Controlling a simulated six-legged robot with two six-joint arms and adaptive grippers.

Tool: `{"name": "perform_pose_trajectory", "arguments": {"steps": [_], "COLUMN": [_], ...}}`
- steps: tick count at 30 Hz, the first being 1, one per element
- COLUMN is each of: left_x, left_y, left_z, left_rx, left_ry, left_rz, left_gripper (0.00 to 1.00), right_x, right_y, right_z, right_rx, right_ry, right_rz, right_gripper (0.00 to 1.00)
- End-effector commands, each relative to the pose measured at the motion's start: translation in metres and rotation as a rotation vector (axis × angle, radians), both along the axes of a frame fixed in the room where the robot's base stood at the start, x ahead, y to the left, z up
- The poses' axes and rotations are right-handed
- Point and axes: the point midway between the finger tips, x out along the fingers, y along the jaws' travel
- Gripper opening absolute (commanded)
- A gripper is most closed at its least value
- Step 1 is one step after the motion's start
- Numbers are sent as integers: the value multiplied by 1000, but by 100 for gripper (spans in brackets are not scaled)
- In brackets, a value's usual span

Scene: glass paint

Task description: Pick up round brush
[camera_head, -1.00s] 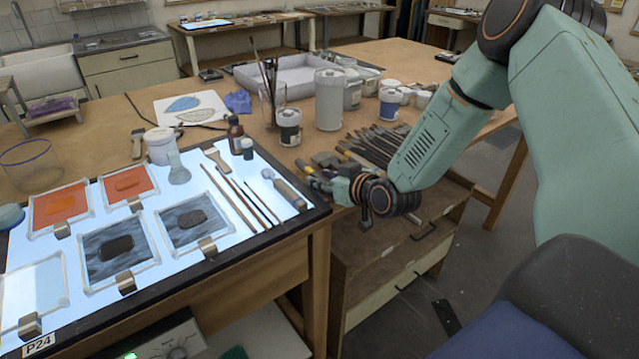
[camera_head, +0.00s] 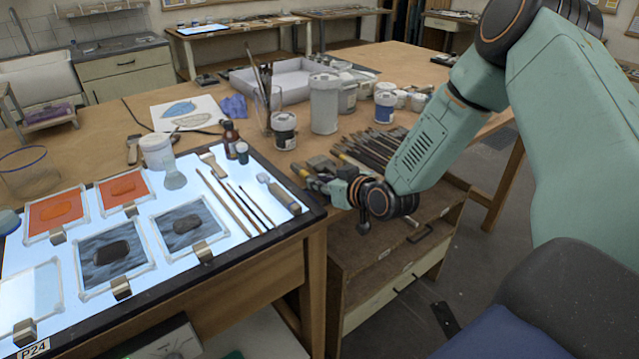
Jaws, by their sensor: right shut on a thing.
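My right gripper (camera_head: 322,183) is at the front corner of the wooden table, beside the right edge of the light panel. It is shut on a slim thing that looks like a brush and is mostly hidden by the fingers, so I cannot tell its type. A row of brushes (camera_head: 368,148) lies on the table just behind the gripper. Several thin brushes (camera_head: 232,205) lie side by side on the lit panel, left of the gripper. My left gripper is not in view.
The light panel (camera_head: 150,280) holds orange and grey glass pieces in frames. A dark bottle (camera_head: 229,138), a white-lidded jar (camera_head: 284,131), a tall grey canister (camera_head: 324,105) and a glass with brushes (camera_head: 265,112) stand behind. A wooden drawer cabinet (camera_head: 385,260) is below the gripper.

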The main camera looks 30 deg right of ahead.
Motion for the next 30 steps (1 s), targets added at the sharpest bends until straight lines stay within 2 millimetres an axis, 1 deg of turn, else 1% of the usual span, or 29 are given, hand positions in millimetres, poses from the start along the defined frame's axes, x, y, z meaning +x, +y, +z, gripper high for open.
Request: {"name": "perform_pose_trajectory", "arguments": {"steps": [5, 9, 15, 18, 21, 30], "left_x": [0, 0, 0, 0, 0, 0], "left_y": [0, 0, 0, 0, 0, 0], "left_z": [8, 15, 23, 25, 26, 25], "left_rx": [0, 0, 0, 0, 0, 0], "left_ry": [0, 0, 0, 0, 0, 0], "left_rz": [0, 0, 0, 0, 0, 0], "left_gripper": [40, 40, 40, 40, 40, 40], "right_x": [1, 1, 1, 1, 0, 1], "right_y": [0, 0, 0, 0, 0, 0], "right_z": [29, 58, 89, 96, 100, 99], "right_rx": [2, 4, 1, 2, 0, 0], "right_ry": [-8, -9, -7, -5, -4, -4], "right_rz": [-1, -2, 0, -2, 0, 0], "right_gripper": [0, 0, 0, 0, 0, 0]}}
